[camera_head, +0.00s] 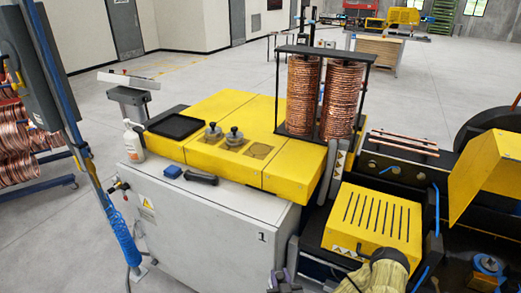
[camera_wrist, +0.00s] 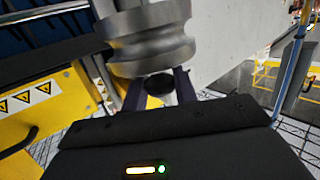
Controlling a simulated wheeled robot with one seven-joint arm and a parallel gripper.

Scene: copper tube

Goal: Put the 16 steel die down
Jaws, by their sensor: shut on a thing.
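In the wrist view, my gripper (camera_wrist: 160,90) is shut on a grey steel die (camera_wrist: 150,40), a round piece with a deep groove around it. The die is held in front of the fingers, and its top is cut off by the picture edge. In the head view, part of my gripper (camera_head: 283,282) shows at the bottom edge, in front of the machine; the held die cannot be made out there. Two other steel dies with dark knobs, a left one (camera_head: 213,132) and a right one (camera_head: 234,138), stand on the yellow machine top (camera_head: 290,168). I cannot read any size number.
A black tray (camera_head: 176,126) lies on the yellow top, left of the dies. A square patch (camera_head: 260,150) on the right looks bare. Copper coils (camera_head: 340,95) stand behind. A white bottle (camera_head: 133,142), blue block (camera_head: 172,171) and black tool (camera_head: 201,178) sit along the front ledge.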

